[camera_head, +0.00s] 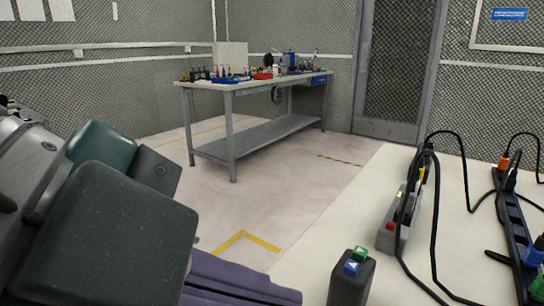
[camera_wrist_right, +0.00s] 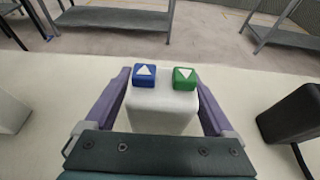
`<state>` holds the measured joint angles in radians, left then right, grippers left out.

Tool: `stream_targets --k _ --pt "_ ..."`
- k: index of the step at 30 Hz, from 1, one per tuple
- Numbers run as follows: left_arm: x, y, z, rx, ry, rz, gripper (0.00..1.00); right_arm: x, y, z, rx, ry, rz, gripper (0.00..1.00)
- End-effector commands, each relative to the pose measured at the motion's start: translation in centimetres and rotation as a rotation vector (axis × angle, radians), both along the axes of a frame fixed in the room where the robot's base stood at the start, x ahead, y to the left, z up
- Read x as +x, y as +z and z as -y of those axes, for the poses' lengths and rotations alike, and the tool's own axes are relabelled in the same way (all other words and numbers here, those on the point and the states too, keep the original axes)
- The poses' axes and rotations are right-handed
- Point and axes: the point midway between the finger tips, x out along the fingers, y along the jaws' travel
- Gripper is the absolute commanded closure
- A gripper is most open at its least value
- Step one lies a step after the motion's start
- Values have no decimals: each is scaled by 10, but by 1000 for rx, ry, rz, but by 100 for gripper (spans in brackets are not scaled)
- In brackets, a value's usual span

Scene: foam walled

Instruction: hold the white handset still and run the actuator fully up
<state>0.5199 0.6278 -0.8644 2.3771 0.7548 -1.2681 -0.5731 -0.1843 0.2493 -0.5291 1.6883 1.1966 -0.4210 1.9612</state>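The white handset (camera_wrist_right: 160,112) stands between my right gripper's fingers (camera_wrist_right: 163,88) in the right wrist view. Its top carries a blue button (camera_wrist_right: 144,76) at left and a green button (camera_wrist_right: 185,79) at right, each marked with a white triangle. The two purple fingers lie close along its sides; whether they touch it is unclear. In the head view a large dark arm comes in from the left, with a purple finger (camera_head: 240,284) at the bottom edge. I take this as my left gripper; its opening is hidden. The white handset and the actuator cannot be made out in the head view.
A black handset (camera_head: 350,283) with green and blue buttons stands on the pale table (camera_head: 310,268). Beyond it are a grey control box (camera_head: 388,235), loose black cables and a power strip (camera_head: 512,225). A dark block (camera_wrist_right: 290,115) and a white block (camera_wrist_right: 10,113) flank my right gripper.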

Motion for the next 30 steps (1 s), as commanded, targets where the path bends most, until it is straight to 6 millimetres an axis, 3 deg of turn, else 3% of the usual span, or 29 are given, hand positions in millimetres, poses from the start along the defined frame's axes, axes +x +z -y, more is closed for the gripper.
stream_targets --k 3,13,24,30 --pt "0 0 0 0 0 0 100 0 0 0 0 0 0 0" --pt "0 0 0 0 0 0 100 -5 2 7 0 -1 -1 0" --pt "0 0 0 0 0 0 100 -48 28 66 -4 1 -3 0" --pt "0 0 0 0 0 0 100 -63 38 87 -2 0 -2 0"
